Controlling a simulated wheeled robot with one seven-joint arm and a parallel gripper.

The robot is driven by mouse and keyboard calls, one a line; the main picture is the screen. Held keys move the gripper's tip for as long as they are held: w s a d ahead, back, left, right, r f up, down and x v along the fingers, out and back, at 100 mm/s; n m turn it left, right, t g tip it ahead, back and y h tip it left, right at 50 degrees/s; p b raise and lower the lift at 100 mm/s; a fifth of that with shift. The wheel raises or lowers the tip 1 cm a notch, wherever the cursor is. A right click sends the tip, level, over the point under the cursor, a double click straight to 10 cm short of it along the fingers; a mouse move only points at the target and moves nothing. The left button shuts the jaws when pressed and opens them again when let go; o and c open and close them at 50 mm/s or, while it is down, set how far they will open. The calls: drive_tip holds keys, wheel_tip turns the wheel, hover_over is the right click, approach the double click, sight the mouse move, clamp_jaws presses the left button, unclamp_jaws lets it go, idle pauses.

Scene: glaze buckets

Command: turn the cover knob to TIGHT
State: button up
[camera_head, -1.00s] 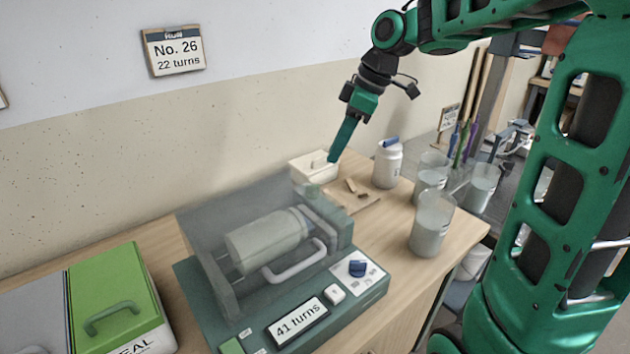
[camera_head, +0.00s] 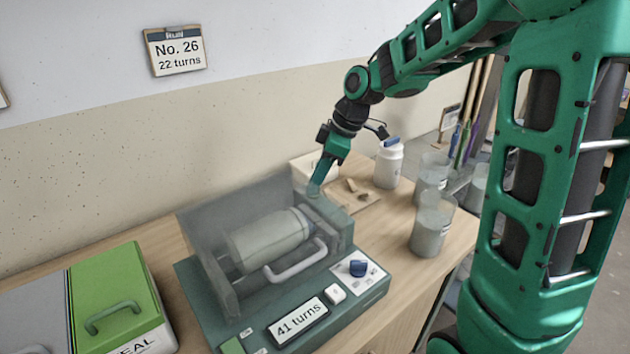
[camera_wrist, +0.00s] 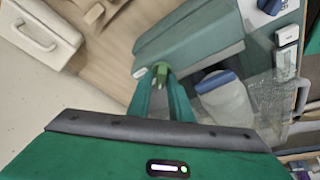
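The rig is a grey-green bench machine (camera_head: 255,322) with a clear cover (camera_head: 215,210) over a pale jar (camera_head: 268,240) lying on its side. In the wrist view a small light green knob (camera_wrist: 160,71) sits on the machine's top beside a small white label (camera_wrist: 140,72). Its lettering is too small to read. My gripper (camera_head: 314,188) points down at the far end of the rig. In the wrist view its fingertips (camera_wrist: 160,84) are at the green knob, one on each side. I cannot tell whether they press on it.
A blue knob (camera_head: 357,268) and a display reading "41 turns" (camera_head: 298,321) are on the front. A white lidded box (camera_head: 318,166), a white bottle (camera_head: 388,165) and glass beakers (camera_head: 432,223) stand behind and right. A green case (camera_head: 112,300) is at left.

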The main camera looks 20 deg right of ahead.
drive_tip(key=shift+c, duration=0.4)
clamp_jaws()
drive_tip(key=shift+m, duration=0.3)
drive_tip(key=m+t, duration=0.1)
drive_tip(key=m, duration=0.2)
drive_tip(key=shift+h, duration=0.4)
drive_tip(key=shift+s+a+m+t+h, duration=0.1)
drive_tip(key=shift+m+t+h, duration=0.5)
drive_tip(key=shift+m, duration=1.3)
